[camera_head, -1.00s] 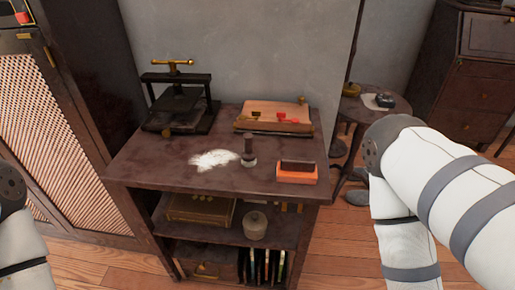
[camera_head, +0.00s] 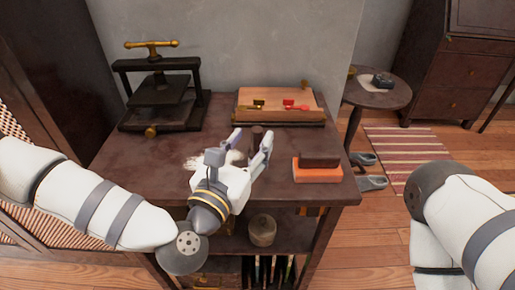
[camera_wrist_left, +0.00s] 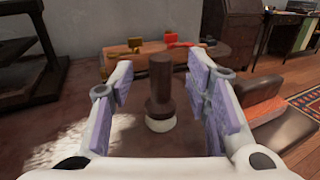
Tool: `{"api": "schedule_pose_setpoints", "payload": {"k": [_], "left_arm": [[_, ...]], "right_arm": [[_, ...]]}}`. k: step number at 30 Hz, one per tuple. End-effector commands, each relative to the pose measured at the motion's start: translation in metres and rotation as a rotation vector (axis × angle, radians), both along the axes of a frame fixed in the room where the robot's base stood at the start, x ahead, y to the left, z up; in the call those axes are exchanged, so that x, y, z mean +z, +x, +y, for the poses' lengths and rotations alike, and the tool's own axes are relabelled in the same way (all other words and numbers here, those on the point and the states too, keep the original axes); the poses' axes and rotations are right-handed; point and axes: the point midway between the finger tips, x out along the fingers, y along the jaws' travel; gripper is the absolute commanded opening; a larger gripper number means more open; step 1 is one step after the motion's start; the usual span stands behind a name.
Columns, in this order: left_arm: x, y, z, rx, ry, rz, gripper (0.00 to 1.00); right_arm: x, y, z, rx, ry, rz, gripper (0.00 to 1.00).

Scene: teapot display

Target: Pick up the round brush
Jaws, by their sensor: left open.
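The round brush has a dark brown cylindrical handle and a pale round base. It stands upright on the dark table and shows partly between my left fingers in the head view (camera_head: 257,132). It is seen whole in the left wrist view (camera_wrist_left: 160,85). My left gripper (camera_head: 250,143) is open, with its purple-padded fingers (camera_wrist_left: 161,95) on either side of the brush. The brush looks a little beyond or between the fingertips, with gaps on both sides. The gripper hides its lower part in the head view. My right gripper is out of view.
White powder (camera_wrist_left: 95,140) lies left of the brush. A black press (camera_head: 160,95) stands at the back left. A wooden board (camera_head: 280,104) with small red and brass pieces lies behind. An orange block with a dark top (camera_head: 318,172) is at right. A lidded pot (camera_head: 262,230) sits on the shelf below.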

Motion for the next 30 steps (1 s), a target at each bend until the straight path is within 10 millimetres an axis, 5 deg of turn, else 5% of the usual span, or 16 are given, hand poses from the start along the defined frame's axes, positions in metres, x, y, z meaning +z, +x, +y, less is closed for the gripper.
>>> {"api": "schedule_pose_setpoints", "payload": {"k": [6, 12, 19, 30], "left_arm": [[0.000, 0.032, -0.013, 0.000, 0.002, -0.002, 0.44], [-0.001, 0.034, -0.014, 0.000, 0.002, 0.000, 0.44], [-0.001, 0.034, -0.014, 0.000, 0.002, 0.000, 0.00], [0.004, 0.034, -0.014, 0.000, 0.003, -0.001, 0.00]], "right_arm": [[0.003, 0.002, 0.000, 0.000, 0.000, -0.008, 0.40], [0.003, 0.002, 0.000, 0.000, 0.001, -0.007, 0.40], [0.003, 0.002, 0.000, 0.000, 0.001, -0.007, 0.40], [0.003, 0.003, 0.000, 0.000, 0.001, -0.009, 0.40]]}}
